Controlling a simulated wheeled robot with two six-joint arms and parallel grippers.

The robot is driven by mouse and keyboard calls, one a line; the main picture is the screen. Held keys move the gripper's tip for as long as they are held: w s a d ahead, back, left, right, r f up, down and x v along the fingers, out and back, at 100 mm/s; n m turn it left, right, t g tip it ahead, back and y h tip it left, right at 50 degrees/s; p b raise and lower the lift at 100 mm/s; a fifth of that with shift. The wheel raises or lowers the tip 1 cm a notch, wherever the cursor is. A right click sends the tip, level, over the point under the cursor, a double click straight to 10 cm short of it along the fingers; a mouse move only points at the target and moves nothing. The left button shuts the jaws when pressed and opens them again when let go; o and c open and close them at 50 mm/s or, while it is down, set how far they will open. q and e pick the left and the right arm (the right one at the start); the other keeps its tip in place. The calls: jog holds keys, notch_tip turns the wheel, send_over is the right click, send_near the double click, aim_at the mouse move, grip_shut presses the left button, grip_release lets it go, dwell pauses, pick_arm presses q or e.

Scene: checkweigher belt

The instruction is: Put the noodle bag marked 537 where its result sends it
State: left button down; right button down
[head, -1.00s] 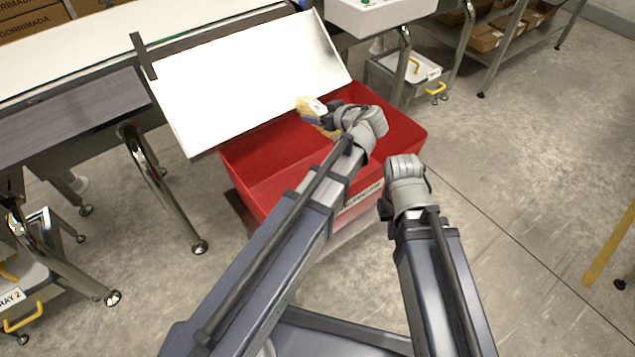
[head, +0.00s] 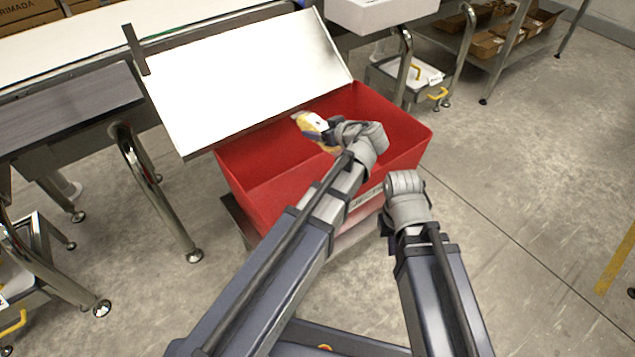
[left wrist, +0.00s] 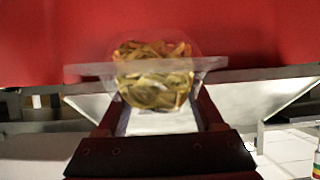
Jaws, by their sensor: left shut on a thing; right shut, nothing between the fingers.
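The noodle bag (head: 311,123) is yellowish with a white label; its number cannot be read. My left gripper (head: 326,133) is shut on it and holds it over the open red bin (head: 262,172). In the left wrist view the bag (left wrist: 153,75) sits between the fingers (left wrist: 150,68), with the red bin wall (left wrist: 40,40) beyond it. My right gripper (head: 388,222) is shut and empty, in front of the bin near its right front corner. Its fingertips are mostly hidden by the wrist.
A white sloping panel (head: 245,75) lies behind the bin, beside the conveyor belt (head: 85,65). Metal legs (head: 160,190) stand to the left. A shelf with brown boxes (head: 490,42) is at the back right.

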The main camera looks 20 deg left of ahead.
pick_arm(q)
grip_release()
jog(key=shift+r, duration=0.15)
notch_tip(320, 180, up, 10)
jog(key=p, duration=1)
dwell(0.5)
